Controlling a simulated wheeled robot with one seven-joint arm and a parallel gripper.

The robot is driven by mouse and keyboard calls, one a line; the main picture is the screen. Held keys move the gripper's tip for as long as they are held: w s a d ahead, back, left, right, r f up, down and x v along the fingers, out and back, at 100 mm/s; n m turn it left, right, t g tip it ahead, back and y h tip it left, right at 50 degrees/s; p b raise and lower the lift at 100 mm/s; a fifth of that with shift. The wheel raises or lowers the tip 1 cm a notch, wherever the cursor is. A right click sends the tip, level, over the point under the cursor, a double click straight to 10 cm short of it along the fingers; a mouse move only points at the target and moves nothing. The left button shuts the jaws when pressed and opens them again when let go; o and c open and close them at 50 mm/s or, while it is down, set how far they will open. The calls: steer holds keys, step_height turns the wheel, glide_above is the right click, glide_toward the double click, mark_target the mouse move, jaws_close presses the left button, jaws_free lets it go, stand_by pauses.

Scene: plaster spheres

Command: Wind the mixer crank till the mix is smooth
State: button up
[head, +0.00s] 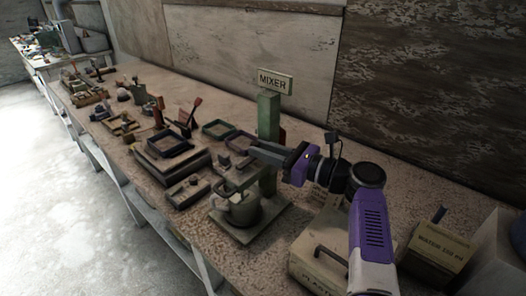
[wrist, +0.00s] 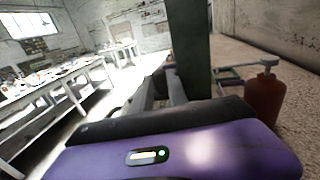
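The mixer has a green post (head: 268,118) with a MIXER sign (head: 275,81) on top. My gripper (head: 253,153) reaches in from the right at the post, above the pot. In the wrist view the green post (wrist: 189,42) rises just beyond the grey fingers (wrist: 161,90). A gap shows between the fingers near the palm, but their tips are unclear. I cannot make out the crank or whether the fingers hold it. The mix inside the pot is not visible.
A red bottle (wrist: 265,98) with a grey top stands right of the post in the wrist view. Trays (head: 167,143) and tools crowd the bench to the left. A labelled box (head: 318,262) and a water box (head: 437,250) sit at the right.

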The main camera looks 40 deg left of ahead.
steer(key=shift+o, duration=0.9)
steer(key=shift+r+t+p, duration=0.1)
steer(key=shift+t+p, duration=0.2)
steer(key=shift+p, duration=0.4)
